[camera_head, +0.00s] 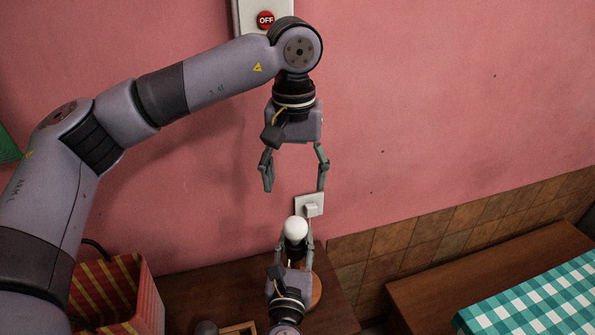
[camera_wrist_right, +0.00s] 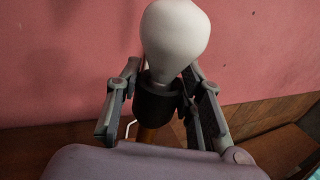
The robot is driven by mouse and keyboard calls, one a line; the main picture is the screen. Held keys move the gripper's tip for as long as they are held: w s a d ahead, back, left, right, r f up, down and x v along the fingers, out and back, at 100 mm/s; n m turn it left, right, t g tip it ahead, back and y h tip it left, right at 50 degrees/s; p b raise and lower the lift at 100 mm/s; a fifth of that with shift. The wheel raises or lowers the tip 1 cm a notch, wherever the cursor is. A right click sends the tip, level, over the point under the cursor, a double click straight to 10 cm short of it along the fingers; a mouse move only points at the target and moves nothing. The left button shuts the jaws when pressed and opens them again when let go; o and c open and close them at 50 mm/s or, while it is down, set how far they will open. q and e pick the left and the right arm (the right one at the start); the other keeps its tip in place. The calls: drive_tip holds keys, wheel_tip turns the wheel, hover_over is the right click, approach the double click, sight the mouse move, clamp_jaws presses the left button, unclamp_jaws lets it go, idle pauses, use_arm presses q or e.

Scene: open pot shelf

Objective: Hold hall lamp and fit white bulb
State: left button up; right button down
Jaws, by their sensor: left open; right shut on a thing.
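The white bulb (camera_head: 296,229) stands upright at the top of the hall lamp (camera_head: 316,289). In the right wrist view the bulb (camera_wrist_right: 175,40) narrows down into the lamp's black socket (camera_wrist_right: 156,102); how deeply it sits there is hidden. My right gripper (camera_head: 295,247) is shut on the lamp, its fingers on both sides of the socket. The lamp's wooden base shows partly behind it. My left gripper (camera_head: 295,188) is open and empty, pointing down above the bulb and apart from it.
A wall outlet with a plug (camera_head: 310,205) is just behind the bulb. A red box with yellow stripes (camera_head: 118,290) stands at the left on the wooden surface (camera_head: 195,290). An OFF sign (camera_head: 265,19) is on the wall above. A checkered cloth (camera_head: 540,300) lies at the right.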

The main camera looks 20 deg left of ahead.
drive_tip(key=c, duration=1)
unclamp_jaws()
